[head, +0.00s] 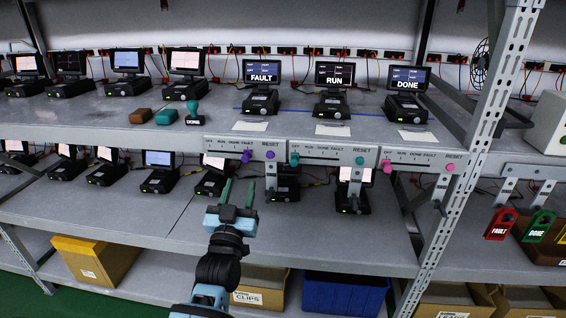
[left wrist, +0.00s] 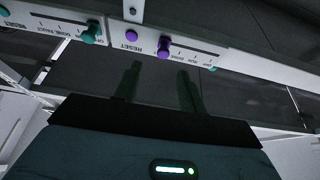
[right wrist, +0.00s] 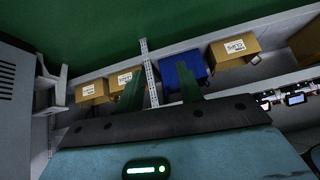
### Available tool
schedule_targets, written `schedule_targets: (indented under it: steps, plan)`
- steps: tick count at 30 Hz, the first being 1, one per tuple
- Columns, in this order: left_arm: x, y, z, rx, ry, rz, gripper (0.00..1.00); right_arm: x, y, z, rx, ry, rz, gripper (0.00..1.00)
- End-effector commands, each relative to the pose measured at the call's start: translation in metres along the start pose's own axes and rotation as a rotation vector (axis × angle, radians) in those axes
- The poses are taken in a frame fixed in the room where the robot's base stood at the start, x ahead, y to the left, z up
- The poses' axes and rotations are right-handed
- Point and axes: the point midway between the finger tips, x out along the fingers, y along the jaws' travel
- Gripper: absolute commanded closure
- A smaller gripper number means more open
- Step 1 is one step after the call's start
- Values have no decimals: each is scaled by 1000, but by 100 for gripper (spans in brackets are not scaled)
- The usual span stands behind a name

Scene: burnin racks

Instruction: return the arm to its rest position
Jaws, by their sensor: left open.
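My left gripper (head: 238,193) is in the middle of the head view, in front of the lower shelf, just below the left slider panel (head: 225,145) with its purple knobs. Its two green fingers are apart with nothing between them. In the left wrist view the open fingers (left wrist: 160,85) point toward the panel's purple knob (left wrist: 164,42); they look apart from it. My right gripper does not show in the head view. In the right wrist view its green fingers (right wrist: 160,90) are apart and empty, facing the floor-level boxes.
Units labelled FAULT (head: 261,98), RUN (head: 332,103) and DONE (head: 406,106) stand on the upper shelf (head: 80,118). Two more slider panels (head: 330,153) (head: 425,160) hang at the edge. A metal upright (head: 490,110) stands right. A blue bin (head: 343,292) and cardboard boxes lie below.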

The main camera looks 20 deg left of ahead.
Motion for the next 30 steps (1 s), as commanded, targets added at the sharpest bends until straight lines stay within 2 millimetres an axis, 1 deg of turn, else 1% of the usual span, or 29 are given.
schedule_targets:
  steps: [3, 5, 8, 11, 12, 14, 15, 17, 18, 20, 21, 23, 24, 25, 26, 27, 29, 30]
  plan:
    - [-1, 0, 1, 1, -3, 1, 59, 0, 0, 0, 0, 1, 0, 64]
    - [-5, 0, 5, 4, -16, 7, 59, 0, 0, -2, -1, 3, 0, 64]
    - [-25, 2, 21, 15, -73, 33, 59, -1, 1, -8, -2, 13, 1, 64]
    - [-61, 6, 47, 30, -171, 76, 59, -2, 2, -16, -4, 28, 3, 64]
    - [-80, 7, 59, 37, -219, 97, 59, -3, 2, -20, -5, 34, 4, 64]
    - [-109, 10, 75, 45, -293, 129, 59, -4, 2, -26, -7, 44, 5, 64]
    - [-130, 10, 85, 50, -344, 150, 59, -5, 3, -29, -8, 49, 6, 64]
    - [-162, 12, 98, 56, -419, 181, 59, -6, 3, -33, -9, 56, 7, 64]
    - [-184, 13, 107, 60, -470, 202, 59, -7, 3, -36, -10, 60, 8, 64]
    - [-218, 14, 117, 63, -546, 231, 59, -8, 4, -39, -12, 66, 9, 64]
    - [-242, 15, 123, 65, -597, 251, 59, -9, 4, -42, -14, 70, 9, 64]
    - [-278, 15, 130, 68, -675, 280, 59, -11, 5, -46, -17, 77, 10, 64]
    - [-302, 15, 133, 68, -728, 300, 59, -12, 6, -49, -19, 82, 11, 64]
    - [-321, 15, 134, 68, -766, 313, 59, -13, 6, -50, -20, 85, 12, 64]
    - [-340, 15, 136, 68, -806, 328, 59, -14, 6, -52, -22, 89, 12, 64]
    - [-364, 15, 136, 68, -857, 345, 59, -16, 7, -54, -24, 92, 13, 64]
    - [-399, 14, 135, 66, -930, 371, 59, -18, 7, -56, -27, 96, 13, 64]
    - [-421, 14, 134, 64, -975, 384, 59, -20, 8, -58, -28, 99, 14, 64]
